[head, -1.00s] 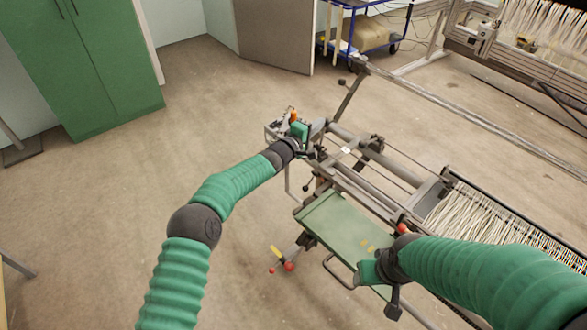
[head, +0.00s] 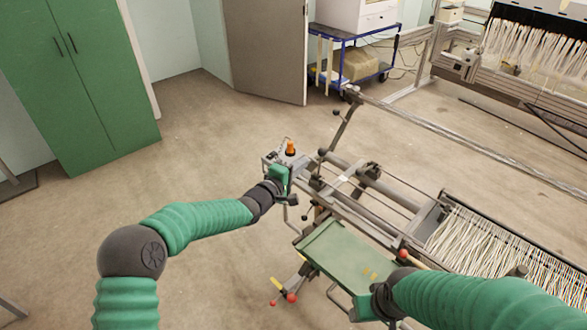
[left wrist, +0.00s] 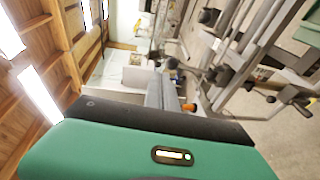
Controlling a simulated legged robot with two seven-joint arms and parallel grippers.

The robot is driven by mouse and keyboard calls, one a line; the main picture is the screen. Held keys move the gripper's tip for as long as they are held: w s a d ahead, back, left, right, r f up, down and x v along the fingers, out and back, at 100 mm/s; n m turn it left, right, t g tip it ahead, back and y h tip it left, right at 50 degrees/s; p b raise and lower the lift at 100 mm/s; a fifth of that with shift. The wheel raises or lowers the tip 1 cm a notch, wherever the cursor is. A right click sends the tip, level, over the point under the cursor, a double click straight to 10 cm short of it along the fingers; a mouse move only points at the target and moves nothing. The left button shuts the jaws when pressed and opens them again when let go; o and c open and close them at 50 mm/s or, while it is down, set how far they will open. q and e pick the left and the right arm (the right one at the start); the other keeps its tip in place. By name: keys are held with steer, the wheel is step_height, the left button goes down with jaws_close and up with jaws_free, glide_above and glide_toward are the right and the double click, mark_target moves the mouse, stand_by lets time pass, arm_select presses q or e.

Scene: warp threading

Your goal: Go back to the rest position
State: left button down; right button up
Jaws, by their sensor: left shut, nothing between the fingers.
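My left arm comes in from the left in the head view. Its gripper (head: 290,200) is by the left end of the loom frame (head: 345,180), near an orange-topped knob (head: 290,147). In the left wrist view my grey fingers (left wrist: 160,90) are together, with nothing between them. I cannot tell whether the gripper touches the frame. My right gripper (head: 354,314) is low, over the front edge of a green tray (head: 335,250). Its fingers are too small and hidden to read.
White warp threads (head: 480,240) fill the right of the frame. A lever with red balls (head: 291,297) stands below the tray. A green cabinet (head: 80,80) and a blue trolley (head: 350,40) stand at the back.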

arm_select(q)
steer(key=s+a+f+m+g+y, duration=0.3)
steer(key=s+a+f+m+y, duration=0.1)
steer(key=s+a, duration=0.6)
steer(key=s+a+f+m+g+y, duration=0.3)
steer(key=s+a+f+y, duration=0.1)
steer(key=s+a, duration=0.55)
steer(key=s+a+f+m+g+y, duration=0.1)
steer(key=s+a, duration=0.3)
steer(key=s, duration=0.6)
steer(key=s+a+f+m+g+y, duration=0.1)
steer(key=s+a+m+g, duration=0.1)
steer(key=s, duration=0.9)
steer(key=shift+a+g, duration=0.7)
steer(key=shift+a, duration=0.6)
arm_select(e)
steer(key=shift+s+a+r, duration=0.1)
steer(key=shift+s+a, duration=0.15)
steer(key=shift+a, duration=0.2)
arm_select(q)
steer(key=shift+d, duration=0.25)
arm_select(e)
steer(key=shift+d, duration=0.25)
